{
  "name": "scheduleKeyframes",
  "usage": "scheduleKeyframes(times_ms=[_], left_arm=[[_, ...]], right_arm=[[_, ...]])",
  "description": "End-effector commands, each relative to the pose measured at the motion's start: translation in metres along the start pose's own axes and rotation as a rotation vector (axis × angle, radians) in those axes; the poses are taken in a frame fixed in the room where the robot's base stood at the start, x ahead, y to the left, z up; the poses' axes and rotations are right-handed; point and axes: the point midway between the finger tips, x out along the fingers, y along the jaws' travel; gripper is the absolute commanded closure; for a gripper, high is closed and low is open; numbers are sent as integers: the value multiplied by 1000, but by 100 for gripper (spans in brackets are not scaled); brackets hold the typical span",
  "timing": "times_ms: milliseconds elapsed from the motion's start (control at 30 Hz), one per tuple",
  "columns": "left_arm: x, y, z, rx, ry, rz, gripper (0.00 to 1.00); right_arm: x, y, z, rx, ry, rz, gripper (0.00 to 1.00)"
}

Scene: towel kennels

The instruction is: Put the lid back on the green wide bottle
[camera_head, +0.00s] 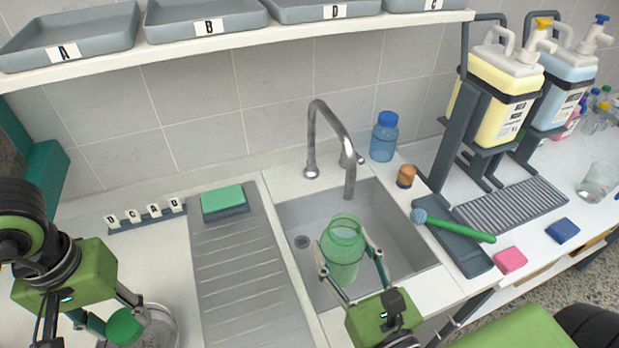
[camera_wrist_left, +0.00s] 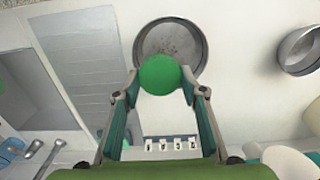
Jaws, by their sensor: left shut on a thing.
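The green wide bottle (camera_head: 344,262) is see-through, stands about upright over the sink and has an open mouth with no lid on it. My right gripper (camera_head: 346,250) has its fingers against both sides of the bottle. The round green lid (camera_head: 125,327) is between the fingertips of my left gripper (camera_head: 124,313), far left of the bottle, beyond the draining board. The lid also shows in the left wrist view (camera_wrist_left: 160,73), with a finger on each side of it and a round metal bowl (camera_wrist_left: 143,43) behind it.
The sink (camera_head: 410,240) has a tap (camera_head: 335,130) arching over its back edge. A green-and-grey sponge (camera_head: 224,202) lies on the ridged draining board (camera_head: 240,270).

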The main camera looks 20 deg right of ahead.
Motion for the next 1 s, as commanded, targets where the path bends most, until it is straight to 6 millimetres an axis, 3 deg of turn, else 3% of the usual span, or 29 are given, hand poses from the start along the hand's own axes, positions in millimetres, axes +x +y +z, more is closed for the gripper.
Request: scheduleKeyframes(times_ms=[167,400,600,1000], left_arm=[[0,0,0,-1,0,0,68],[0,0,0,-1,0,0,68],[0,0,0,-1,0,0,68],[0,0,0,-1,0,0,68]], right_arm=[[9,18,3,-3,-4,92,86],[31,67,6,-4,-5,338,86],[43,97,8,-5,-4,486,86],[58,134,10,-1,0,668,86]])
